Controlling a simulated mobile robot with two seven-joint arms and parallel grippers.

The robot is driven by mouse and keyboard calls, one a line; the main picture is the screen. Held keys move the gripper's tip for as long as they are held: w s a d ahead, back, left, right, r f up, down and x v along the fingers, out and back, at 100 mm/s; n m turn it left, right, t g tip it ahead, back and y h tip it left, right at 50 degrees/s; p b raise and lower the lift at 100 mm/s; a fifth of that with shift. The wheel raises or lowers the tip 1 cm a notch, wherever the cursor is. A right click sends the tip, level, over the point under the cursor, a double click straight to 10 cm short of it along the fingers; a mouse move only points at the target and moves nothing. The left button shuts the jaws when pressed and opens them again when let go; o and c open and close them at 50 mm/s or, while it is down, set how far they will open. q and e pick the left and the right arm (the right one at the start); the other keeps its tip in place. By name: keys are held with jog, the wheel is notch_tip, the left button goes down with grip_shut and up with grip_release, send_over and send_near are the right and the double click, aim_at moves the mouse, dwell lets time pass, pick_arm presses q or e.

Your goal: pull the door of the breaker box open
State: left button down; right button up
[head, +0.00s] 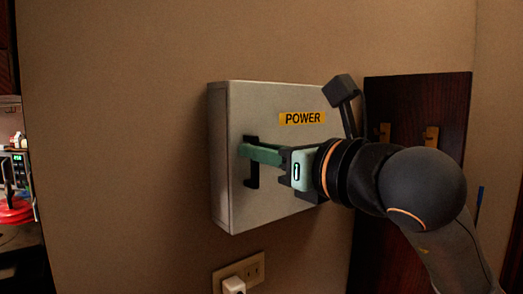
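The breaker box (270,205) is a grey metal box on the wall with a yellow POWER label (302,118). Its door looks shut, flush with the box. A black upright bar handle (252,181) sits on the left part of the door. My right gripper (245,151) reaches in from the right, with green fingers at the handle's upper middle. One finger overlaps the handle; the other finger is hidden, so its grip cannot be told. The arm covers the lower right of the box. My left gripper is out of view.
A dark lever with a block end (340,90) sticks up at the box's right. A wall outlet (252,271) with a white plug is below. A dark wood panel (420,100) with brass-coloured fittings stands right. The wall left of the box is clear.

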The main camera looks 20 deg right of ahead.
grip_shut()
dwell(1.0)
